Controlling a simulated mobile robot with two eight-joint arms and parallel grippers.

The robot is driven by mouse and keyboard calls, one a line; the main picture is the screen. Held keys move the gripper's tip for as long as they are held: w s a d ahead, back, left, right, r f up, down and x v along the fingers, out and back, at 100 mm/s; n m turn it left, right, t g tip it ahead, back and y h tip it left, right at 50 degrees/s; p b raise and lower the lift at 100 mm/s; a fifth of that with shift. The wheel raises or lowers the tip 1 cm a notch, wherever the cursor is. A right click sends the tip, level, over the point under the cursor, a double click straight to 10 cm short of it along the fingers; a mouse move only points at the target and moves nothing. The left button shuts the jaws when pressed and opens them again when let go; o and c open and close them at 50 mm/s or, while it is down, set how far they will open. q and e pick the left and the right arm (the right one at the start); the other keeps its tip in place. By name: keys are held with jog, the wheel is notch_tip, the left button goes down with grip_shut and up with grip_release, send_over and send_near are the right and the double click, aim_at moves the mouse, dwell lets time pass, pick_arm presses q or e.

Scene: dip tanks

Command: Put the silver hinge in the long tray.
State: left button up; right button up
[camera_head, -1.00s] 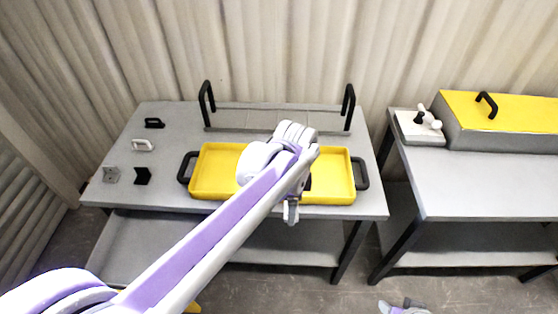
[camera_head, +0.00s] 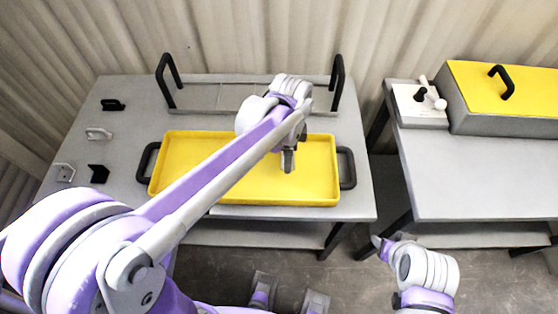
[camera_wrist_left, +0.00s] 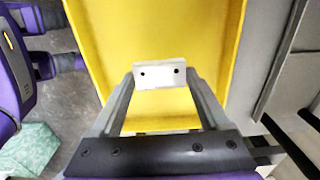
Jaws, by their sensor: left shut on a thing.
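My left gripper (camera_head: 288,162) is over the right half of the long yellow tray (camera_head: 215,195). In the left wrist view, the left gripper (camera_wrist_left: 160,80) is shut on a silver hinge plate (camera_wrist_left: 160,74) with two dark holes. The hinge is held above the floor of the yellow tray (camera_wrist_left: 165,25), which looks empty there. In the head view the held hinge is hard to make out. Another silver hinge-like piece (camera_head: 63,172) lies at the table's left edge. My right gripper (camera_head: 383,246) is low at the right, in front of the tables; its jaws are unclear.
A black hinge (camera_head: 99,173), a white handle (camera_head: 98,134) and a black handle (camera_head: 113,105) lie on the left of the table (camera_head: 135,110). A grey rack (camera_head: 215,97) with tall black handles stands behind the tray. A yellow-lidded box (camera_head: 530,85) is on the right table.

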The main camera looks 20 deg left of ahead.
pick_arm(q)
jog(key=shift+f, duration=2.65)
jog(key=shift+b, duration=0.3)
jog(key=shift+w+f, duration=0.1)
jog(key=shift+f, duration=0.1)
jog(key=o, duration=1.3)
jog(key=shift+r, duration=0.5)
notch_tip(320, 180, up, 12)
jog(key=shift+f+p, duration=0.25)
jog(key=shift+p, duration=0.45)
jog(key=s+a+f+n+t, duration=0.1)
jog(key=s+a+f+n, duration=0.1)
jog(key=s+n, duration=0.3)
jog(key=s+a+f+n+t, duration=0.2)
jog(key=s+f+n, duration=0.1)
jog(key=s+n, duration=0.2)
jog(key=s+a+f+n+t, duration=0.2)
jog(key=s+n, duration=0.2)
jog(key=s, duration=0.1)
jog(key=shift+s+a+f+n, duration=0.15)
jog(key=shift+a+n, duration=0.15)
jog(key=shift+n, duration=0.1)
